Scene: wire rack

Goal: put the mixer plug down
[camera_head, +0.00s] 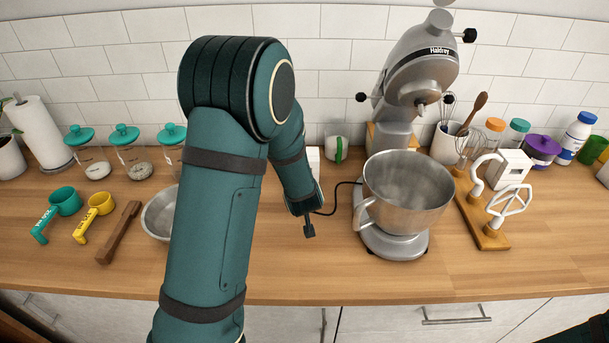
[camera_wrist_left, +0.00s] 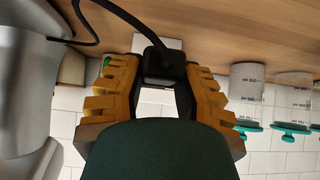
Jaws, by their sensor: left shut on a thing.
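The mixer plug (camera_wrist_left: 171,66) is black and sits between the two yellow-brown fingers of my left gripper (camera_wrist_left: 163,78), shut on it in the left wrist view. Its black cord runs from it toward the counter and the mixer. In the head view the cord (camera_head: 345,185) runs from behind my left wrist to the silver stand mixer (camera_head: 393,243), left of its bowl. My left wrist is over the counter there; the fingers are hidden, and a small dark piece shows at its lower end. My right gripper is out of view.
The steel mixer bowl (camera_head: 408,190) stands right of my left wrist. A white box-like object (camera_head: 314,158) is partly hidden behind my arm. Measuring cups (camera_head: 65,200), a wooden tool (camera_head: 119,232) and a metal bowl (camera_head: 158,216) lie left. The counter front (camera_head: 310,275) is clear.

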